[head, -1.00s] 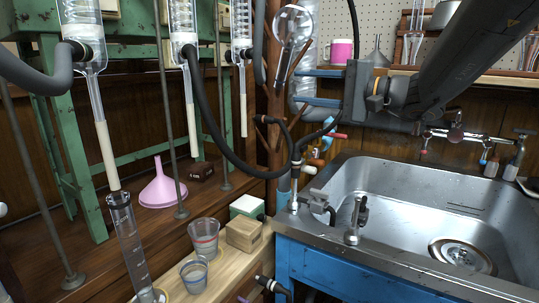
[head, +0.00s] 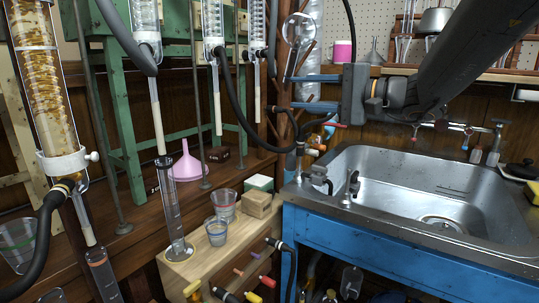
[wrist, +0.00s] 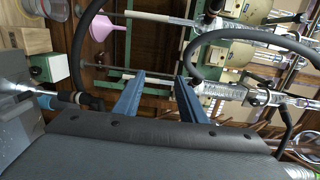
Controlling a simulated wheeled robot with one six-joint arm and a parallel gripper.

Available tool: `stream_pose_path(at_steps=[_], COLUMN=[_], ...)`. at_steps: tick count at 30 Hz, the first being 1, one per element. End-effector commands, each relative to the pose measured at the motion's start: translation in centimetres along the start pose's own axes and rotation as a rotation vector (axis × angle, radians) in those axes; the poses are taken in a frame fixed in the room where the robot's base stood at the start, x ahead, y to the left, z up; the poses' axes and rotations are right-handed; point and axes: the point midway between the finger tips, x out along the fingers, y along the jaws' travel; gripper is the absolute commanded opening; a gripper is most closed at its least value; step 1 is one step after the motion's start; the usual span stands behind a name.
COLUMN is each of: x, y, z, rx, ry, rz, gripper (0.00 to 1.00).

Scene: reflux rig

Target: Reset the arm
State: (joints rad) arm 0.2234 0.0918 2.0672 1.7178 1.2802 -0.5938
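My gripper (head: 298,91) is at the upper middle of the head view, at the end of my dark arm, which comes in from the upper right. Its two blue fingers point left and stand apart with nothing held between them. In the wrist view my gripper (wrist: 160,77) also shows both blue fingers spread, with an empty gap. Behind the fingers in the head view are brown lattice bars and a round glass flask (head: 300,29); I cannot tell the exact distance to them.
The metal sink (head: 400,185) in its blue frame (head: 340,225) lies below my arm. Condensers and hoses hang from the green stand (head: 120,95) at the left. A glass cylinder (head: 172,215), cups (head: 224,204) and a pink funnel (head: 187,167) stand low at the left. A shelf (head: 480,77) runs behind.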

Motion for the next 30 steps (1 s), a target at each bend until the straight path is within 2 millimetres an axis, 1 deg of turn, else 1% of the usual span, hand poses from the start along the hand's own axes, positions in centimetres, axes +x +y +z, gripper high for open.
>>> stream_pose_path(at_steps=[5, 8, 11, 14, 17, 18, 20, 21, 22, 23, 24, 26, 27, 30], x=[0.9, 1.7, 2.6, 3.5, 4.1, 4.3, 4.2, 4.0, 3.7, 3.3, 2.6, 1.3, 0.2, -2.0], y=[1.8, 3.3, 5.1, 7.3, 10.3, 11.8, 14.4, 16.3, 17.8, 19.2, 21.2, 24.2, 26.1, 29.5], z=[2.1, 3.9, 6.3, 9.1, 12.8, 14.7, 17.7, 19.8, 21.3, 22.8, 24.7, 27.3, 28.7, 30.9], rx=[0.004, 0.009, 0.009, 0.006, -0.006, -0.014, -0.037, -0.057, -0.075, -0.097, -0.130, -0.195, -0.242, -0.355], ry=[-0.045, -0.082, -0.132, -0.187, -0.259, -0.295, -0.355, -0.396, -0.427, -0.457, -0.497, -0.556, -0.592, -0.653], rz=[0.058, 0.103, 0.161, 0.232, 0.327, 0.375, 0.460, 0.522, 0.568, 0.616, 0.680, 0.778, 0.840, 0.955], gripper=[0.38, 0.38, 0.38, 0.38, 0.38, 0.38, 0.38, 0.38, 0.38, 0.38, 0.38, 0.38, 0.38, 0.38])
